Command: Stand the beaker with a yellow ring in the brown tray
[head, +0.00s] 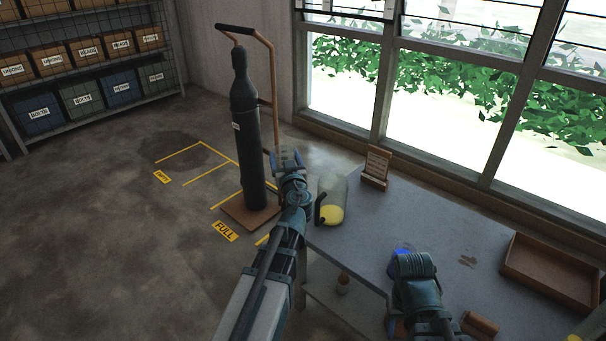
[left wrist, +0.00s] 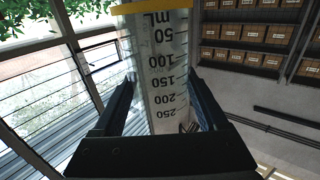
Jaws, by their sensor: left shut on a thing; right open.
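The beaker with a yellow ring (left wrist: 165,65) fills the middle of the left wrist view. It is clear, with dark mL marks, and its yellow ring shows at the top edge of that picture. My left gripper (head: 287,157) is shut on it, with one dark finger on each side (left wrist: 165,108). In the head view the gripper is beyond the table's left end, and I cannot make out the beaker there. The brown tray (head: 552,268) lies on the table at the right and looks empty. My right gripper (head: 406,252) is over the table, left of the tray; its fingers are mostly hidden.
A clear container with yellow low down and a black handle-like part (head: 333,190) stands at the grey table's (head: 450,220) left end. A wooden card stand (head: 375,168) is behind it. A dark gas cylinder (head: 250,140) stands on the floor. The table between stand and tray is mostly clear.

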